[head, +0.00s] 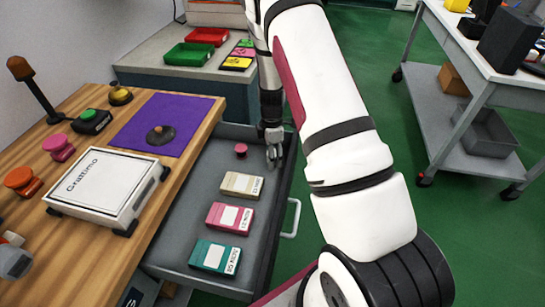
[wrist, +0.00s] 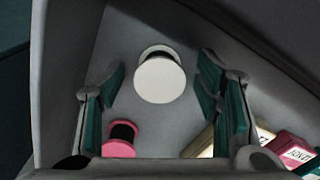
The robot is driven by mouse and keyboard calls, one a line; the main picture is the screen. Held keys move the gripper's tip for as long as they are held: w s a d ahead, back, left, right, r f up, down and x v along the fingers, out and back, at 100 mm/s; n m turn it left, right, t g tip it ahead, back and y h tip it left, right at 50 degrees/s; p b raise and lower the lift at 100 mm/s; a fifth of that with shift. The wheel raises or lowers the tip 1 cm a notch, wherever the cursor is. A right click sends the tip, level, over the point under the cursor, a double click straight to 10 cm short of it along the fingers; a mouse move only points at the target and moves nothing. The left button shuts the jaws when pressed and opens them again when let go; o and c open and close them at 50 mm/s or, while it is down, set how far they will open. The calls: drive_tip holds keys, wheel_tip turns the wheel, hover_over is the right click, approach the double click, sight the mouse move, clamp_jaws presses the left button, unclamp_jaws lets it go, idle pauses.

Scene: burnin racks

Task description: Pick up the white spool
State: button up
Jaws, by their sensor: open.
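The white spool (wrist: 160,80) stands on the floor of the grey open drawer (head: 205,170), its round white top facing the wrist camera. In the wrist view it lies ahead, between the two green-padded fingers of my gripper (wrist: 162,72), with space on both sides. My gripper is open and empty. In the head view my gripper (head: 274,154) hangs over the far right part of the drawer. I cannot make out the white spool in that view; my gripper and arm seem to hide it.
A pink spool (wrist: 119,140) stands close by, left of the gripper in the head view (head: 241,150). Tan (head: 242,185), pink (head: 230,218) and teal (head: 215,257) labelled boxes lie nearer in the drawer. Drawer walls are close. A wooden desk (head: 95,102) stands left.

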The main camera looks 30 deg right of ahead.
drive_tip(key=shift+c, duration=0.6)
drive_tip(key=c, duration=1.1)
drive_tip(key=shift+o, duration=0.2)
